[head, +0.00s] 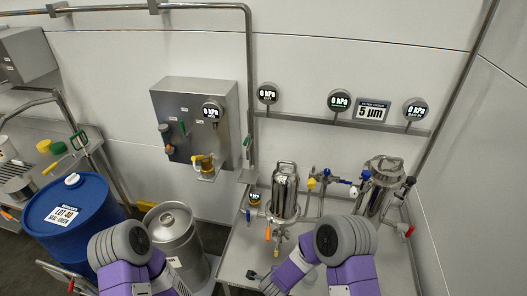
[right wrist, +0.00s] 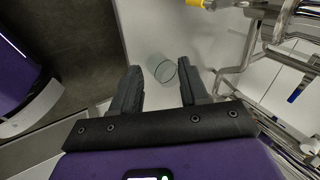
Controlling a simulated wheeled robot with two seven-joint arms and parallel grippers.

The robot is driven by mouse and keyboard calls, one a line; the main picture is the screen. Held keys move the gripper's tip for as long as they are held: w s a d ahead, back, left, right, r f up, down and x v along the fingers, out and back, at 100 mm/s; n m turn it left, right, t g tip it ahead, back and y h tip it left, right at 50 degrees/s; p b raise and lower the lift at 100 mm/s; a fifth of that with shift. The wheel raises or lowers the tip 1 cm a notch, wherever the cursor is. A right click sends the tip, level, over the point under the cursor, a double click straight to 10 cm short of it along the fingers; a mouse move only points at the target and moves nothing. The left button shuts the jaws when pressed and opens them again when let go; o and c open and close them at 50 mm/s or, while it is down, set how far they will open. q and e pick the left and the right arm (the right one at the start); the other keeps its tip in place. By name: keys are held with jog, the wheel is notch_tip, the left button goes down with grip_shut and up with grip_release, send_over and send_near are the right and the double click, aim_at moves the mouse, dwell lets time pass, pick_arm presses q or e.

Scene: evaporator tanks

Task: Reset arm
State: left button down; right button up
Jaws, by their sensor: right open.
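My right gripper (right wrist: 160,75) is open in the right wrist view, its two black fingers spread apart. A clear glass beaker (right wrist: 161,67) shows just beyond and between the fingertips, over a pale surface; I cannot tell how far below it is. Nothing is gripped. In the head view my right arm bends left over the steel table (head: 236,262), with its gripper (head: 262,281) low near the bottom edge. My left arm's purple and grey links show at bottom left, but its gripper is not in view.
A blue drum (head: 72,212) and a steel keg (head: 175,243) stand at left. Steel filter housings (head: 285,190) (head: 378,188) with pipes and valves rise behind my right arm. A wall control box (head: 190,115) and gauges (head: 339,100) are above.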

jog(key=s+d+f+n+g+y, duration=0.1)
jog(key=s+d+n+g+y, duration=0.1)
jog(key=s+n, duration=0.6)
jog(key=s+d+f+n+g+y, duration=0.1)
jog(key=s+f+n+g+y, duration=0.1)
jog(key=s+n, duration=0.6)
jog(key=shift+s+d+f+n+g+y, duration=0.25)
jog(key=shift+s+d+n+g+y, duration=0.1)
jog(key=shift+s+g+y, duration=0.6)
